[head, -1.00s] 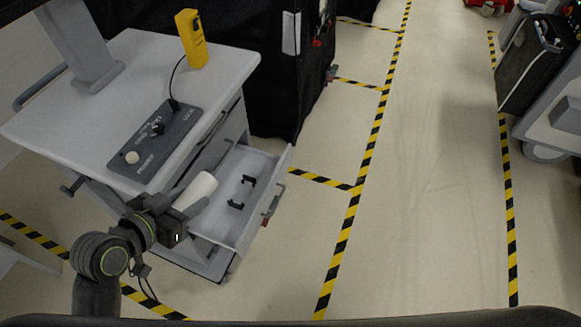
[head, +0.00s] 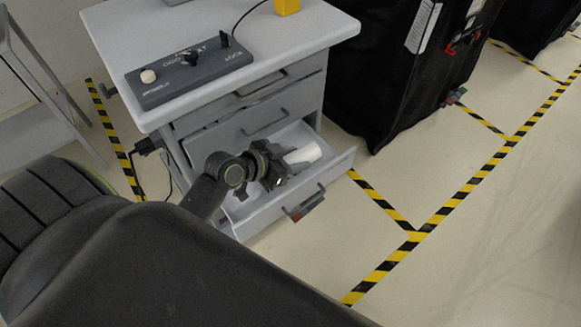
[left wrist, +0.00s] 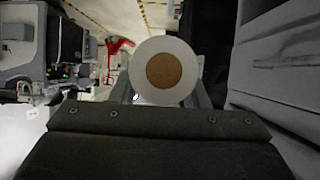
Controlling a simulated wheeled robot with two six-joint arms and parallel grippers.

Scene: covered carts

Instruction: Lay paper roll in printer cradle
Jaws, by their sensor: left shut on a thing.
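The white paper roll (head: 303,154) is in my left gripper (head: 284,166), over the open drawer (head: 338,172) of the grey cart. In the left wrist view the roll (left wrist: 190,62) shows end-on, with a brown core, between the fingers of the left gripper (left wrist: 165,92). The two black cradle brackets seen earlier in the drawer cannot be made out clearly now; my gripper and arm cover much of the drawer. Whether the roll touches anything in the drawer, I cannot tell. My right gripper is not in view.
On the cart top (head: 300,32) lie a dark control panel (head: 190,68) and a yellow device (head: 287,6), cut off by the frame edge. A black covered cart (head: 375,80) stands close at the right. Striped tape (head: 440,215) marks open floor.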

